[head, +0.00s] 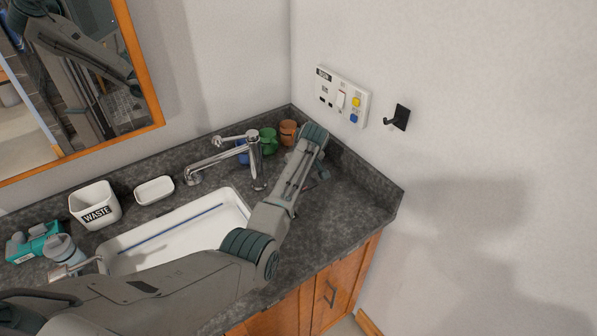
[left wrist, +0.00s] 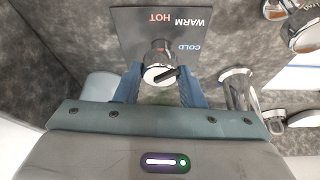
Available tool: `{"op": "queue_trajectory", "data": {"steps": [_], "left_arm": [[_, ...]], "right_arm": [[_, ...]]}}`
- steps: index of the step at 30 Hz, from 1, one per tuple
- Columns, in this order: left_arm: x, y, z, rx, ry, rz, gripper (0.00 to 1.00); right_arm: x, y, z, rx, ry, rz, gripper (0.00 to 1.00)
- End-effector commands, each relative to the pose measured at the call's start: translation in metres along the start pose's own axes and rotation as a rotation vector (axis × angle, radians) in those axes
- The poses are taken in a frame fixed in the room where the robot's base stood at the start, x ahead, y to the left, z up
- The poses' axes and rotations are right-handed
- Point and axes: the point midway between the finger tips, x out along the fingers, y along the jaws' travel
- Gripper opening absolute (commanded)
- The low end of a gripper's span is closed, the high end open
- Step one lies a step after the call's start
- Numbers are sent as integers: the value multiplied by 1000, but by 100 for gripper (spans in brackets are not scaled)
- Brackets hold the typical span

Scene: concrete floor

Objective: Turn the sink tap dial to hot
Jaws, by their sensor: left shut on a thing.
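The tap dial (left wrist: 158,66) is a chrome knob on a dark plate (left wrist: 140,30) marked COLD, WARM and HOT, which reads upside down in the left wrist view. A dark bar on the knob slants towards the right, on the COLD side; its exact setting is hard to tell. My left gripper (left wrist: 160,84) has its blue fingers on both sides of the knob and is shut on it. In the head view my left arm hides the dial and most of the gripper. The chrome tap (head: 255,160) stands left of the arm, over the white sink (head: 190,245). My right gripper is not in view.
Green (head: 268,141) and orange (head: 288,131) cups stand behind the tap by the corner. A WASTE bin (head: 95,205) and white soap dish (head: 154,190) stand behind the sink. A switch panel (head: 342,97) and black hook (head: 398,117) are on the right wall. The right counter is clear.

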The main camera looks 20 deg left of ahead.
Motion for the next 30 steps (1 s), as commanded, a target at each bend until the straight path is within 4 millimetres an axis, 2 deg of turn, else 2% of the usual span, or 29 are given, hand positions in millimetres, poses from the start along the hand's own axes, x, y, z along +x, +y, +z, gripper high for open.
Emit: {"op": "queue_trajectory", "data": {"steps": [18,30], "left_arm": [[4,4,-1,-532,2,-218,13],[3,5,-2,-766,1,-315,13]], "right_arm": [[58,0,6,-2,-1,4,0],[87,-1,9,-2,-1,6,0]]}}
